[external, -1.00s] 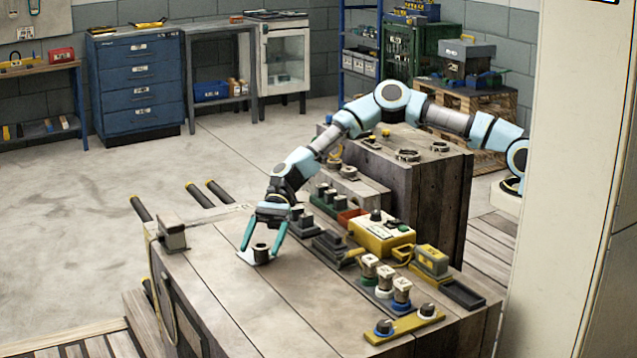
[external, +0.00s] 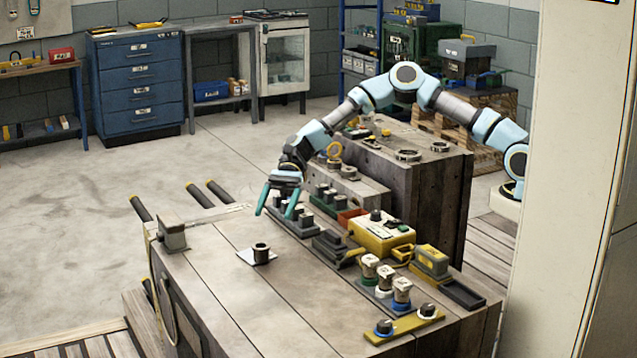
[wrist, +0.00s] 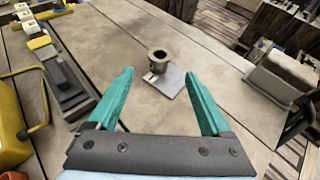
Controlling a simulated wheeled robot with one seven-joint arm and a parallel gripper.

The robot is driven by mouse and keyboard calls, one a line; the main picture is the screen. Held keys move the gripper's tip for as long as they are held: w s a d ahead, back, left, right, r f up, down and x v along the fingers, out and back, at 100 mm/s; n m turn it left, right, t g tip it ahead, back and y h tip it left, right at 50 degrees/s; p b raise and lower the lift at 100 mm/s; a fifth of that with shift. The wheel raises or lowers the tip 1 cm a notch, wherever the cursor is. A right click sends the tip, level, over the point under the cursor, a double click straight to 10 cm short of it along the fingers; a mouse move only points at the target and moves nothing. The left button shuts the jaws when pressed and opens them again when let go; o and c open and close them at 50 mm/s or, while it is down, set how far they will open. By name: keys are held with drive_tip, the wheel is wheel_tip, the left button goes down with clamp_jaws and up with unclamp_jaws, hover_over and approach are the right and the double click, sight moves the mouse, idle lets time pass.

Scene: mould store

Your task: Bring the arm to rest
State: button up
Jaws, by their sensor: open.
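My gripper (external: 275,214) is open and empty, raised above the far part of the wooden bench top (external: 225,290). Its two teal fingers also show in the wrist view (wrist: 165,95), spread apart.
A yellow control box (external: 380,238), a row of parts with pale tops (external: 385,275) and a yellow strip with knobs (external: 404,326) stand along the bench's right side. A clamp-like block (external: 172,235) sits at the left edge. The bench's front middle is clear.

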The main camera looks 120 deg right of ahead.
drive_tip(key=shift+a, duration=0.1)
drive_tip(key=s+a+r+n+g+h+p, duration=0.1)
drive_tip(key=s+a+n+g+h, duration=0.1)
drive_tip(key=a+n, duration=0.2)
drive_tip(key=s+a+r+n+g+h+p, duration=0.1)
drive_tip(key=s+a+n+h+p, duration=0.1)
drive_tip(key=a, duration=0.4)
drive_tip(key=s+a+r+n+g+h+p, duration=0.1)
drive_tip(key=s+a+n+g+h+p, duration=0.1)
drive_tip(key=s+a+n, duration=0.2)
drive_tip(key=shift+a+r+n+g, duration=0.3)
drive_tip(key=shift+a+r+n, duration=0.1)
drive_tip(key=shift+n, duration=0.7)
drive_tip(key=s+a+r+n+g+h+p, duration=0.1)
drive_tip(key=s+n, duration=0.5)
drive_tip(key=s, duration=0.6)
drive_tip(key=s+a+r+n+g+h+p, duration=0.1)
drive_tip(key=s+a+r+n+h+p, duration=0.1)
drive_tip(key=s+a+r+n+p, duration=0.2)
drive_tip(key=s+a+r+n, duration=0.1)
drive_tip(key=s+a+n, duration=0.2)
drive_tip(key=s, duration=0.5)
drive_tip(key=shift+s+a+r+n+h, duration=0.2)
drive_tip(key=shift+r+n+h, duration=0.1)
drive_tip(key=shift+h, duration=0.1)
drive_tip(key=shift+w, duration=0.15)
drive_tip(key=shift+c, duration=0.3)
